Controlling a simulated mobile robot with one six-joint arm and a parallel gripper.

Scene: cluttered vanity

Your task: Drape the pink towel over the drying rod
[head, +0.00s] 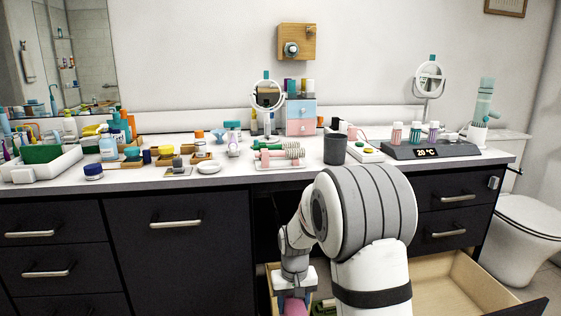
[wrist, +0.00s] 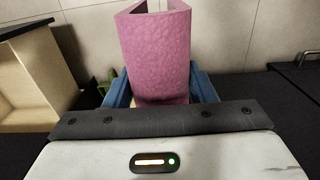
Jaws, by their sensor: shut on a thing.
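The pink towel (wrist: 157,50) stands up between the blue fingers of my gripper (wrist: 160,92) in the wrist view, with a pale gap showing inside its folded top. My gripper is shut on its lower part. In the head view my gripper (head: 294,278) hangs low in front of the vanity, below the countertop. Only a small pink piece of the towel (head: 294,307) shows there at the bottom edge. I cannot pick out the drying rod in either view.
The countertop (head: 235,178) is crowded with bottles, jars, a dark cup (head: 335,150) and a round mirror (head: 267,95). An open wooden drawer (head: 460,285) juts out at lower right. Dark cabinet fronts (head: 180,265) stand left of my gripper. A toilet (head: 530,220) is at far right.

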